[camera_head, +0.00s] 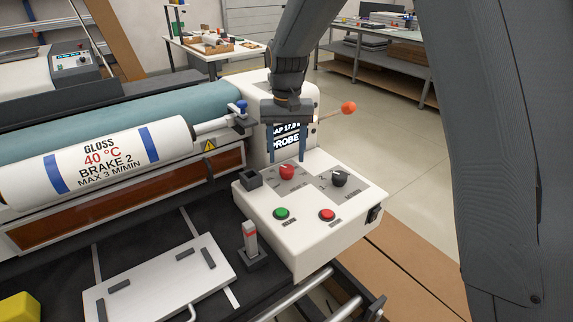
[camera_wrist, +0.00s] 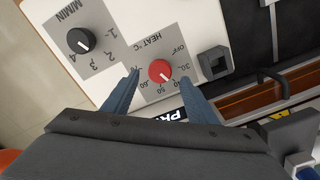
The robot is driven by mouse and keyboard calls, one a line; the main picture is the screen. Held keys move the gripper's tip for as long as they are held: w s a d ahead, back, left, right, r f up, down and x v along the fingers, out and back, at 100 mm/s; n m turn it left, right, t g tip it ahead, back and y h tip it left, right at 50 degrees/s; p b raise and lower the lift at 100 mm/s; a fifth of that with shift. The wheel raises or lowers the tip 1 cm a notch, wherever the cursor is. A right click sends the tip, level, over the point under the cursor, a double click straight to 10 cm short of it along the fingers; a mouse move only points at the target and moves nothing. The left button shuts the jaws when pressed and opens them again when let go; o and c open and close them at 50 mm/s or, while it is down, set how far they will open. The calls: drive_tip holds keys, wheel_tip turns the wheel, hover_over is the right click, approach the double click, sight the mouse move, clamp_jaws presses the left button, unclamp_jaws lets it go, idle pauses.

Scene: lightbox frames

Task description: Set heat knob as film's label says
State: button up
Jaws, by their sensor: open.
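The film roll (camera_head: 95,162) lies at the left with a label reading GLOSS, 40 °C, BRAKE 2, MAX 3 M/MIN. The red heat knob (camera_head: 287,172) sits on the white control box (camera_head: 300,245). In the wrist view the heat knob (camera_wrist: 160,71) shows a white mark toward the lower right, seemingly near the 40 side of its scale; the exact reading is too small to be sure. My gripper (camera_head: 287,161) points down over the knob, open, one finger on either side. In the wrist view its fingertips (camera_wrist: 158,76) flank the knob with gaps.
The black M/MIN knob (camera_head: 339,179) is right of the heat knob. A green button (camera_head: 281,213) and a red button (camera_head: 327,214) are in front. A black square socket (camera_head: 250,179) is at the left, and an orange-tipped lever (camera_head: 348,108) stands behind.

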sight(287, 168)
drive_tip(key=shift+r+b, duration=0.35)
drive_tip(key=shift+r, duration=1.4)
